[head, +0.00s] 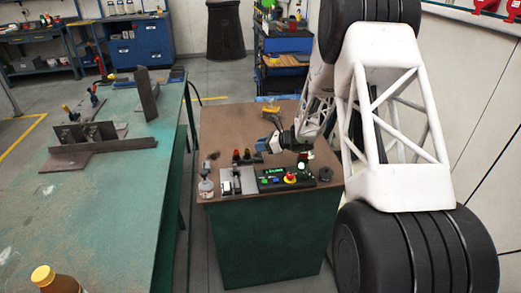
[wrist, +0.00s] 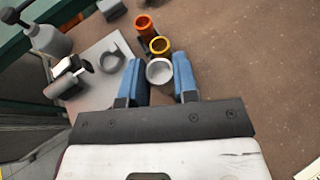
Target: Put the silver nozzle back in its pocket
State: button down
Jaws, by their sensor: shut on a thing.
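The silver nozzle (wrist: 159,71) shows in the wrist view as a pale, open ring between the two blue fingertips of my gripper (wrist: 160,82), which is shut on it. A gold nozzle (wrist: 160,45) and an orange-copper nozzle (wrist: 145,27) stand just beyond it in a row, in a dark holder. The silver nozzle lines up with this row; its lower end and its pocket are hidden, so I cannot tell whether it is seated. In the head view my gripper (head: 268,146) is low over the brown cart top, right of the small nozzles (head: 241,155).
A control box (head: 286,179) with a red button stands at the cart's front edge. A bottle (head: 206,186) stands at the front left, by a grey plate (wrist: 92,75) with fittings. A yellow-and-black tool (head: 270,109) lies at the back. Brown top right of the gripper is clear in the wrist view.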

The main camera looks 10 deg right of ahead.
jog(key=shift+w, duration=1.1)
jog(key=shift+f, duration=0.15)
jog(key=shift+f, duration=1.7)
jog(key=shift+f, duration=0.1)
jog(key=c, duration=0.9)
grip_release()
jog(key=shift+d, duration=0.1)
jog(key=v, duration=1.2)
